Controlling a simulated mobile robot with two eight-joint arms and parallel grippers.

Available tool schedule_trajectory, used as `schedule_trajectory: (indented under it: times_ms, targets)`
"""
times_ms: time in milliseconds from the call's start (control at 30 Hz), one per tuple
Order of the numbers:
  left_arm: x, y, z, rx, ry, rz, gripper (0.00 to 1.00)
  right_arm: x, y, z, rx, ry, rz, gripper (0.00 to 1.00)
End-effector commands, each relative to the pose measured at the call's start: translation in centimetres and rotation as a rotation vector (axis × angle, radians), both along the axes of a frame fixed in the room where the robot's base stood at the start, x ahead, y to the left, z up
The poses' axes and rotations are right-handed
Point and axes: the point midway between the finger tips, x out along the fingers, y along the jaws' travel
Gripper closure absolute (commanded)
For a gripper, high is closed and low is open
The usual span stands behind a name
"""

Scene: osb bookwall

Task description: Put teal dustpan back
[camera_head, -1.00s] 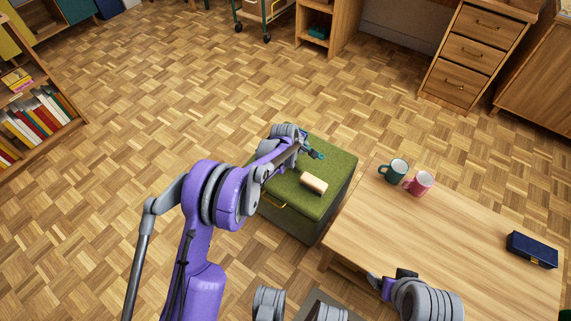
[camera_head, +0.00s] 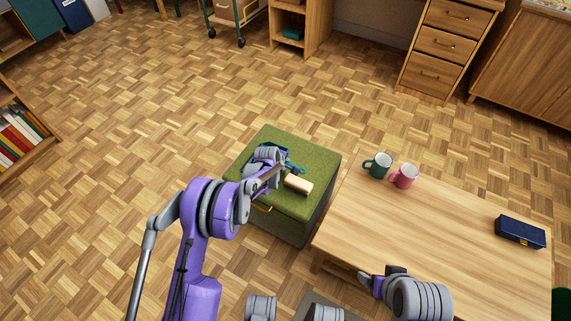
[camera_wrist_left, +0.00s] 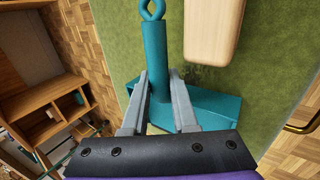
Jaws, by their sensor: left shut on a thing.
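The teal dustpan (camera_wrist_left: 163,45) shows in the left wrist view, with a loop at the end of its handle and its flat pan beyond my fingers. My left gripper (camera_wrist_left: 160,85) is shut on the handle. In the head view, teal parts of the dustpan (camera_head: 294,167) show beside my left gripper (camera_head: 272,173), over the green ottoman (camera_head: 318,166); my wrist hides the rest. I cannot tell whether the pan touches the ottoman top. My right gripper (camera_head: 378,280) is over the near left edge of the table; its finger gap is unclear.
A pale wooden block (camera_head: 298,185) lies on the ottoman beside the dustpan. The low wooden table (camera_head: 440,230) holds a green mug (camera_head: 378,165), a pink mug (camera_head: 404,176) and a navy case (camera_head: 521,231). Shelving (camera_head: 292,30) and drawers (camera_head: 440,45) stand behind. Parquet floor is open between.

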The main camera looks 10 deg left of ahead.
Motion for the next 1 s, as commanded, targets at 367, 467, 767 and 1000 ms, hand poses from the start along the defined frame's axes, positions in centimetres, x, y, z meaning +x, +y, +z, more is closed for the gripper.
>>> schedule_trajectory:
  times_ms: [367, 467, 767, 1000]
  targets:
    - [0.0, 0.0, -0.2, 0.000, 0.000, 0.000, 0.43, 0.0, 0.0, -0.2, 0.000, 0.001, 0.000, 0.16]
    - [0.0, 0.0, -0.2, 0.000, 0.000, 0.000, 0.43, 0.0, 0.0, -0.2, 0.000, 0.001, 0.000, 0.16]
    - [-1.3, 0.5, 2.3, 0.001, 0.000, 0.001, 0.43, -0.1, 0.0, 0.7, 0.000, -0.002, 0.000, 0.16]
    - [-4.0, 1.4, 6.7, -0.001, 0.000, 0.001, 0.43, -0.3, 0.0, 2.0, 0.000, -0.006, 0.000, 0.16]
